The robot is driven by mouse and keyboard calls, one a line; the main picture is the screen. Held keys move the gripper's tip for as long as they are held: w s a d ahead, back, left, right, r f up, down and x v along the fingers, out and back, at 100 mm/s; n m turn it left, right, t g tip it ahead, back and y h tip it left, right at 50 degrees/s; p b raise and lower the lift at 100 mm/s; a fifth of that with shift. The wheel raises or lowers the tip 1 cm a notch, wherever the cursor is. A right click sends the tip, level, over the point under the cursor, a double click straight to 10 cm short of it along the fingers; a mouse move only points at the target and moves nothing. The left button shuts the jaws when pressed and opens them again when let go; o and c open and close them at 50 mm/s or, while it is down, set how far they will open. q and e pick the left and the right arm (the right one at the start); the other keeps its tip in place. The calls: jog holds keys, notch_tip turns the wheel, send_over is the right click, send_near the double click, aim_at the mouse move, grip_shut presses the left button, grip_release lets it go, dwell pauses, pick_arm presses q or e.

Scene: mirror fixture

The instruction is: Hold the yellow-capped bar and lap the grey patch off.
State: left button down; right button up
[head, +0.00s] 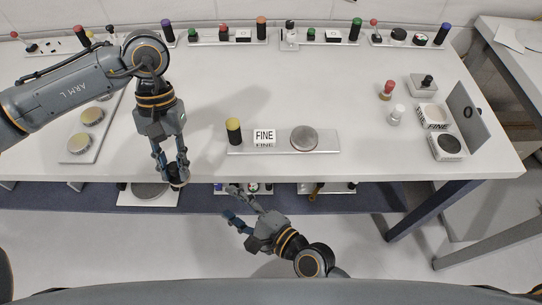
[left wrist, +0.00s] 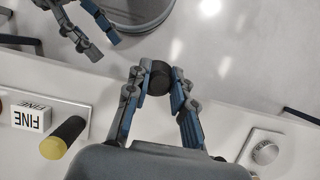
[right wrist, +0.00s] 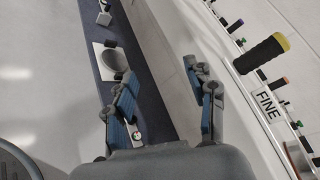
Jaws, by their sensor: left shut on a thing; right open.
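The yellow-capped bar (head: 233,132), a dark cylinder with a yellow top, stands at the left end of a pale plate (head: 230,149). It also shows in the left wrist view (left wrist: 67,134) and the right wrist view (right wrist: 259,56). A round grey disc (head: 303,138) with a reddish rim lies at the plate's right; I cannot make out a separate patch on it. My left gripper (head: 171,172) is shut on a small dark round piece (left wrist: 160,77) at the table's front edge, left of the bar. My right gripper (head: 243,203) is open and empty, in front of the table edge.
A FINE block (head: 264,137) stands between bar and disc. Left, a tray (head: 68,155) holds yellowish discs, partly behind my arm. Right are red and white knobs (head: 387,90) and an upright grey panel (head: 466,114). Trays with bottles line the back. The middle of the table is clear.

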notch_tip(320, 180, up, 5)
jog(key=m+y, duration=0.1)
jog(key=m, duration=0.2)
jog(key=m+t, duration=0.3)
jog(key=m, duration=0.6)
send_near(238, 132)
jog(key=shift+s+r, duration=0.1)
jog(key=shift+a+r, duration=0.1)
jog(key=x, duration=1.1)
jog(key=shift+w+a+f, duration=0.2)
jog(key=shift+w+f, duration=0.05)
jog(key=shift+w, duration=0.15)
grip_shut()
